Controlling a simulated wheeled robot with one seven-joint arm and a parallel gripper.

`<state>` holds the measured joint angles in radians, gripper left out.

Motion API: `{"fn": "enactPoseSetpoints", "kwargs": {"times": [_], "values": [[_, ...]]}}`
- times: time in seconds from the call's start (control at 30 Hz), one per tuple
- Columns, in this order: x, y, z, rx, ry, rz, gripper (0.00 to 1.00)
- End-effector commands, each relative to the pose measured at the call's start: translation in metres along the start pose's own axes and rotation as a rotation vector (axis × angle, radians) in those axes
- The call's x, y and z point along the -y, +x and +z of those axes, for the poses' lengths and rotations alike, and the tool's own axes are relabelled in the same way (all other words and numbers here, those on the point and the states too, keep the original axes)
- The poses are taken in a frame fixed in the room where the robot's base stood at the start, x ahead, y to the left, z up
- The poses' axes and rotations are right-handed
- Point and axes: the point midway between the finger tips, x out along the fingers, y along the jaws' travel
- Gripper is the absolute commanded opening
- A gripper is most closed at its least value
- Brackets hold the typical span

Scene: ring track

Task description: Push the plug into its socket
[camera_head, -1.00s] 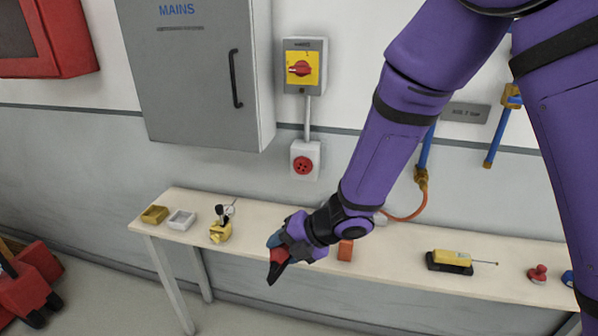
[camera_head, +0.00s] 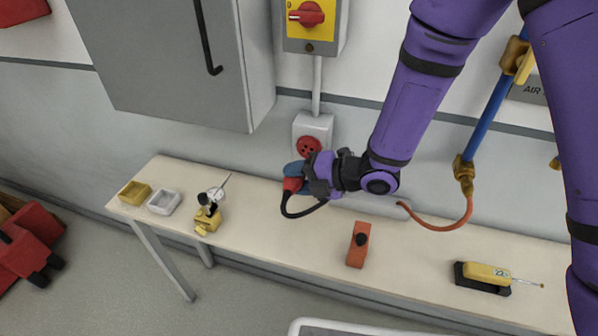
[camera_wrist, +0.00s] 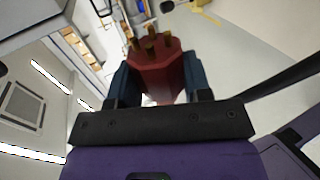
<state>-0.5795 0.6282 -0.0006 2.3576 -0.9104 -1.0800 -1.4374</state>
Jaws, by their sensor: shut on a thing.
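The red plug (camera_wrist: 155,75) is clamped between the two blue fingers of my gripper (camera_wrist: 158,72), with its several brass pins bare in the wrist view. In the head view my gripper (camera_head: 298,177) is just below the socket (camera_head: 309,147), a red round face on a pale wall box. The plug (camera_head: 293,185) is mostly hidden there by the fingers, and a black cord curls down from it. The pins are outside the socket. From the head view I cannot tell the exact gap between plug and socket.
A yellow switch panel with a red knob (camera_head: 307,14) is above the socket, beside a grey cabinet (camera_head: 160,60). The bench (camera_head: 275,235) below carries a yellow tray (camera_head: 134,193), a white tray (camera_head: 164,202), a dial gauge (camera_head: 214,194), an orange block (camera_head: 359,244) and a yellow device (camera_head: 487,274).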

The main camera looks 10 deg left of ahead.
Motion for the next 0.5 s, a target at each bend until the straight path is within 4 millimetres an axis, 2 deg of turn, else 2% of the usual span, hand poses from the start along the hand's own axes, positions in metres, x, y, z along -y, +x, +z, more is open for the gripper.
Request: {"fn": "enactPoseSetpoints", "kwargs": {"times": [0.27,0.5], "values": [[0.0,0.0,0.003,0.001,0.0,0.0,0.15],[0.0,0.0,0.02,0.002,0.0,0.0,0.15]]}}
